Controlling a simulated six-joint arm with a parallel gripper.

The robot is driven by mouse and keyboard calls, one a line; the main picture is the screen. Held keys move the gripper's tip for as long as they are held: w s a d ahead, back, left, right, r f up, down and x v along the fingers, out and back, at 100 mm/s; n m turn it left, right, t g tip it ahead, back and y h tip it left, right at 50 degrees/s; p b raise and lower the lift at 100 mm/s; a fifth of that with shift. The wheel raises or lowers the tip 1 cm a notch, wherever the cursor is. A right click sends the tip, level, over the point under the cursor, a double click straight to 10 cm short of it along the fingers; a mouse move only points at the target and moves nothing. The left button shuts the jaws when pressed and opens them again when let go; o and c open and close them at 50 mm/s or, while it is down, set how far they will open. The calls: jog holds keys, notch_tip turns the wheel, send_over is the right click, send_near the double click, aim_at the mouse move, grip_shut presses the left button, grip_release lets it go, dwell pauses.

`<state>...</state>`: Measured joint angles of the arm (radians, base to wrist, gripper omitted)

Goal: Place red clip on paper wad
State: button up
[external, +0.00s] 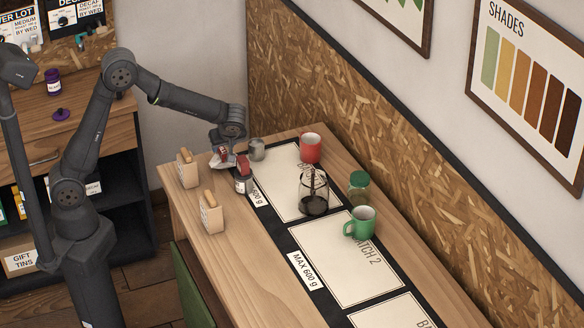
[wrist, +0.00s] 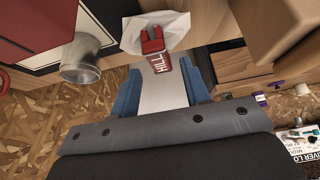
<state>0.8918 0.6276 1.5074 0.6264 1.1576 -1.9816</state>
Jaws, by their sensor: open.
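The red clip (external: 223,153) lies on the white paper wad (external: 217,162) near the far left end of the table. In the wrist view the red clip (wrist: 152,39) sits on top of the crumpled paper wad (wrist: 178,24), with a red tag reading "HILL" extending toward my gripper. My gripper (wrist: 160,75) is open, its blue fingers apart on either side of the tag. They do not appear to touch the clip. In the external view my gripper (external: 222,147) is close above the wad and partly hides the clip.
A metal cup (external: 257,149) and a red-lidded jar (external: 243,181) stand close by.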

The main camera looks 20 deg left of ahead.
jog(key=v, duration=0.9)
jog(key=shift+r, duration=0.2)
jog(key=shift+s+d, duration=0.1)
jog(key=x, duration=1.2)
jog(key=shift+f, duration=0.1)
notch_tip(320, 180, up, 2)
jog(key=shift+r, duration=0.95)
